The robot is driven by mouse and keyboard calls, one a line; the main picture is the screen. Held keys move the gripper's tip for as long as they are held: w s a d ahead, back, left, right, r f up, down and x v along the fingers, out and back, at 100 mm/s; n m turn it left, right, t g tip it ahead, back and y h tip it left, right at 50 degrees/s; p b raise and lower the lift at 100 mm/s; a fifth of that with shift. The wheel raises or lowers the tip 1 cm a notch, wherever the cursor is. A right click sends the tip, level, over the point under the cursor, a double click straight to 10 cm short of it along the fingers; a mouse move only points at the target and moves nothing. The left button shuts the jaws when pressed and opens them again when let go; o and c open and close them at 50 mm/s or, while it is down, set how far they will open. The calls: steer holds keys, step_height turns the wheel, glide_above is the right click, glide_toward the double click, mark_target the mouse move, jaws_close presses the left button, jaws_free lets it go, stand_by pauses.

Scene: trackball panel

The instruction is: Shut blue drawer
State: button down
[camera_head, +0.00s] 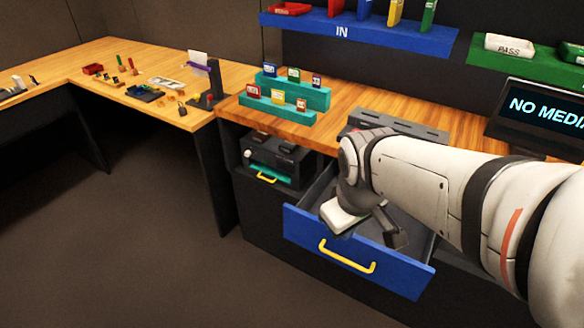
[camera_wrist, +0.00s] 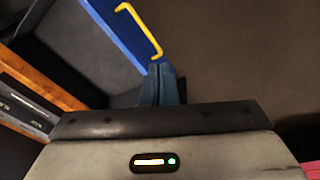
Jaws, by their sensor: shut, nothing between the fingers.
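The blue drawer (camera_head: 400,276) stands pulled out below the wooden counter, its yellow handle (camera_head: 346,258) on the front. My gripper (camera_head: 398,240) is over the drawer's right part, near the top of its front panel; its fingers are shut and empty. In the wrist view, the closed fingers (camera_wrist: 161,68) overlap the blue drawer front (camera_wrist: 118,28), close to the yellow handle (camera_wrist: 142,28). I cannot tell whether they touch the panel. My arm hides much of the drawer's inside; the visible part looks dark and empty.
A black device (camera_head: 290,160) with a yellow handle sits in the shelf left of the drawer. Teal racks (camera_head: 305,95) with small cards stand on the counter (camera_head: 345,92). A monitor (camera_head: 545,108) is at right. The floor (camera_head: 150,235) before the drawer is clear.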

steer(key=w+a+f+n+b, duration=0.35)
steer(key=w+f+n, duration=0.2)
steer(key=n, duration=0.55)
steer(key=n+h+b, duration=0.1)
steer(key=n+b, duration=0.3)
steer(key=n, duration=0.8)
glide_toward(300, 233)
steer(key=shift+s+d+f, duration=0.1)
steer(key=shift+d+f, duration=0.05)
steer(key=shift+f, duration=0.95)
steer(key=shift+d+f, duration=0.2)
steer(key=shift+f, duration=0.95)
steer(key=shift+s+d+f, duration=0.1)
steer(key=shift+d+f, duration=0.05)
steer(key=shift+f, duration=0.95)
steer(key=shift+w, duration=0.1)
